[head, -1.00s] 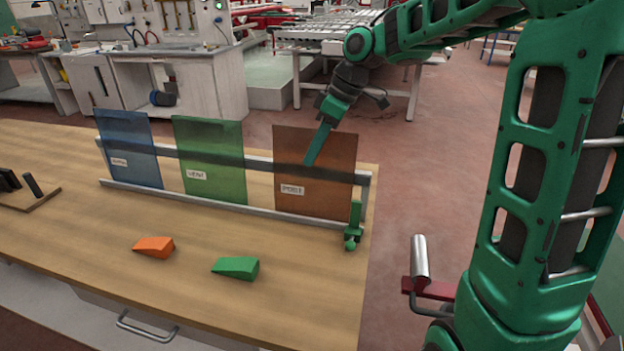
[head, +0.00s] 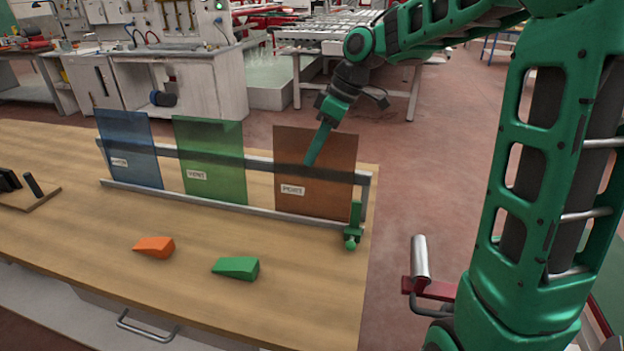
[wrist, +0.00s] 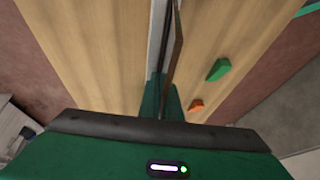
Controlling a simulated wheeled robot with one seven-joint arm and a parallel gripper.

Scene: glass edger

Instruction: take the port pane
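A brown see-through pane (head: 325,185) stands upright at the right end of the rack, its lower edge at the bottom rail. The rear finger is hidden in the head view.
The metal rack (head: 240,208) stands on a wooden table (head: 80,225), with a green clamp-like part (head: 353,228) at its right end. An orange wedge (head: 154,247) and a green wedge (head: 236,268) lie in front. A dark slotted holder (head: 32,190) is at left.

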